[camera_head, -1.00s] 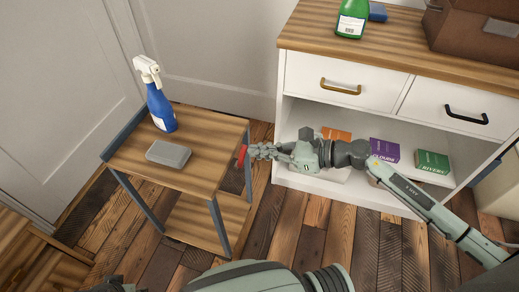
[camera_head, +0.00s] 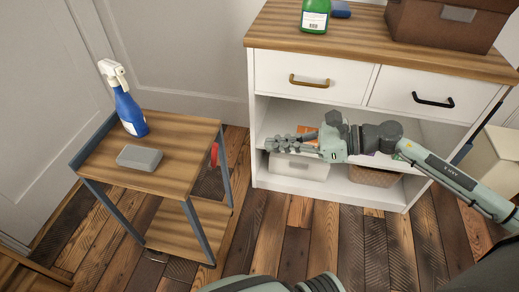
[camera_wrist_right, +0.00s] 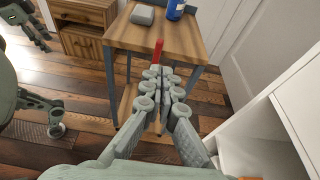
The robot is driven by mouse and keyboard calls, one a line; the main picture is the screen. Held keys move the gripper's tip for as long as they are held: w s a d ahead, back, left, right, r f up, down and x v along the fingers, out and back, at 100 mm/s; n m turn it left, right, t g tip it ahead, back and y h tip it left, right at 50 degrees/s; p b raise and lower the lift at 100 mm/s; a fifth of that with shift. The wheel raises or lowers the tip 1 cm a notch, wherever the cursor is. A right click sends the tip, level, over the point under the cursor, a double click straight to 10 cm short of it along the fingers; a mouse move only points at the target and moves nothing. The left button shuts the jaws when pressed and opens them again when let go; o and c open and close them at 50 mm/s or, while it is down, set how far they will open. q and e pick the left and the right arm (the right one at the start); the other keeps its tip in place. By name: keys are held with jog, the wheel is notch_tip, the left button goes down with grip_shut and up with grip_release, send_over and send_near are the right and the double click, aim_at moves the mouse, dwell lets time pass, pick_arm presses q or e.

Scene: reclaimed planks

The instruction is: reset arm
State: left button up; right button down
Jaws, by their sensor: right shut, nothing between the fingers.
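My right gripper (camera_head: 268,144) is shut and empty, held in front of the white cabinet's open shelf. In the right wrist view its fingers (camera_wrist_right: 163,73) are together and point toward the side cart. A red piece (camera_head: 214,154) shows at the cart's right edge, left of the fingertips and apart from them in the head view. It also shows just beyond the fingertips in the wrist view (camera_wrist_right: 157,50). What looks like my left gripper (camera_wrist_right: 25,20) shows at the wrist view's top left corner; its jaw state is unclear.
The wooden side cart (camera_head: 185,135) holds a blue spray bottle (camera_head: 130,113) and a grey block (camera_head: 139,157). The white cabinet (camera_head: 310,80) carries a green bottle (camera_head: 315,17) and a brown box (camera_head: 450,22). My arm hides much of its shelf. Plank floor in front is clear.

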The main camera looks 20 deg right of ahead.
jog(key=shift+s+d+r, duration=0.35)
jog(key=shift+d, duration=0.1)
